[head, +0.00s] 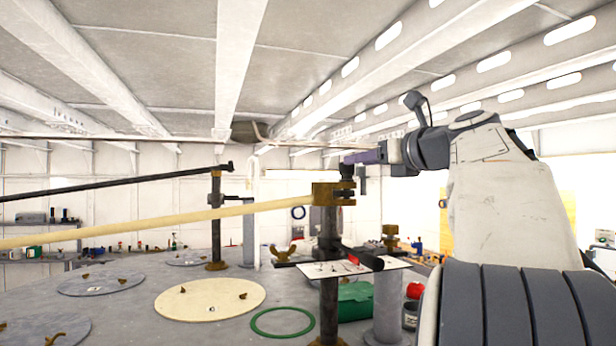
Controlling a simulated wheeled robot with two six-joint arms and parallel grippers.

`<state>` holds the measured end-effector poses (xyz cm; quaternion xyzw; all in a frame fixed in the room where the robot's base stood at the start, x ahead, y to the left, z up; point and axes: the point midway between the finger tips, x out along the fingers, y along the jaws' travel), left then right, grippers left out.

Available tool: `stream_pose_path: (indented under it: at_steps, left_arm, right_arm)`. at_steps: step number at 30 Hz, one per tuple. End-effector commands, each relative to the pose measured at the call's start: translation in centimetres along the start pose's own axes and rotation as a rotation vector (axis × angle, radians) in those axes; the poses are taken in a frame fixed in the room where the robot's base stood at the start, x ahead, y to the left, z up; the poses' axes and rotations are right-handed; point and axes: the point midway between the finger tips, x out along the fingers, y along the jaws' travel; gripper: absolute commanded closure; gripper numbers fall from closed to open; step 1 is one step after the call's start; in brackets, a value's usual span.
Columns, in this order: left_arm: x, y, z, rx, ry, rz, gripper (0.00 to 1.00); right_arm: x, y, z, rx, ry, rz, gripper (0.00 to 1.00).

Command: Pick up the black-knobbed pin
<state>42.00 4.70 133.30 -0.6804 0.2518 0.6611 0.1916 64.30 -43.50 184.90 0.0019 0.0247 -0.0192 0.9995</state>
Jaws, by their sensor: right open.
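A dark knob (348,173), which looks like the top of the black-knobbed pin, sits just above the brass fork (333,194) at the end of the pale yellow bar. The pin's shaft is not clear to see. My right gripper (357,160) comes in from the right, with its purple finger level with or just above the knob. It is open and holds nothing that I can see. In this view it overlaps the knob's upper edge; I cannot tell whether it touches. My left gripper is not in view.
The pale yellow bar (150,225) runs left from the fork on a dark post (329,290). A black bar (110,183) lies behind it. A white plate (340,269) and a red-and-black handle (366,261) are below. A green box (355,300) stands on the grey deck.

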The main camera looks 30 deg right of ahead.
Motion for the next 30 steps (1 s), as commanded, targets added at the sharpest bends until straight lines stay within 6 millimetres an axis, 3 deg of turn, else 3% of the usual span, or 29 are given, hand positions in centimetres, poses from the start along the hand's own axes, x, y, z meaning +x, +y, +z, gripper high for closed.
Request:
stream_pose_path:
  at_steps: [5, 15, 23, 27, 30]
  left_arm:
    - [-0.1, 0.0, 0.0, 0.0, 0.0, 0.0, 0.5]
    - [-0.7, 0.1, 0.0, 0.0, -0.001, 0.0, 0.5]
    - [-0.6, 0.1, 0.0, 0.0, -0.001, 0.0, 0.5]
    - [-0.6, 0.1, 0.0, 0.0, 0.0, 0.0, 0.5]
    - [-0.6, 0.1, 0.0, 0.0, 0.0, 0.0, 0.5]
  right_arm:
    - [1.2, -0.2, -0.1, 0.0, 0.001, -0.002, 0.54]
    - [5.7, 0.0, -0.1, -0.003, 0.001, -0.002, 0.54]
    - [6.0, 0.1, -0.2, -0.003, 0.001, -0.002, 0.54]
    - [6.0, 0.2, -0.2, -0.003, 0.001, -0.002, 1.0]
    - [6.0, 0.2, -0.1, -0.003, 0.0, -0.001, 1.0]
